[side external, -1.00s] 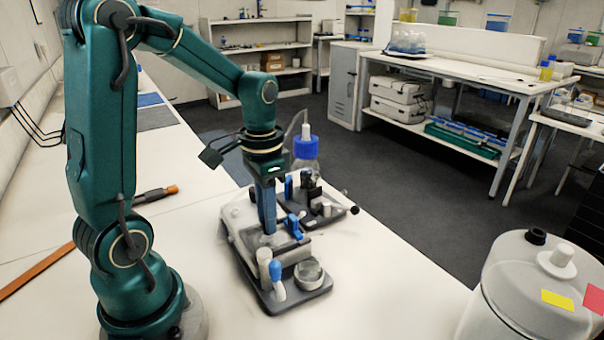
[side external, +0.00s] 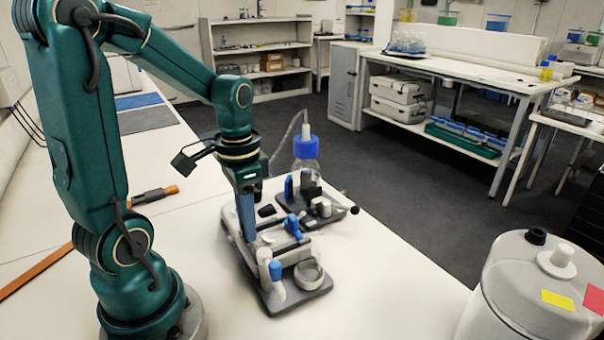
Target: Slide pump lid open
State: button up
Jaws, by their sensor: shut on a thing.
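The pump (side external: 300,258) is a pale grey unit on a dark base, on the white bench in the middle of the view.
A bottle with a blue cap (side external: 306,148) and a dark-based device (side external: 318,205) stand just behind the pump. A large white canister (side external: 535,285) stands at right. The bench front is clear.

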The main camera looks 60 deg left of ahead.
jog(key=shift+s+a, duration=0.1)
jog(key=shift+s, duration=0.9)
jog(key=o, duration=0.7)
jog(key=shift+w+d, duration=0.2)
jog(key=shift+w, duration=2.8)
jog(key=shift+r, duration=2.3)
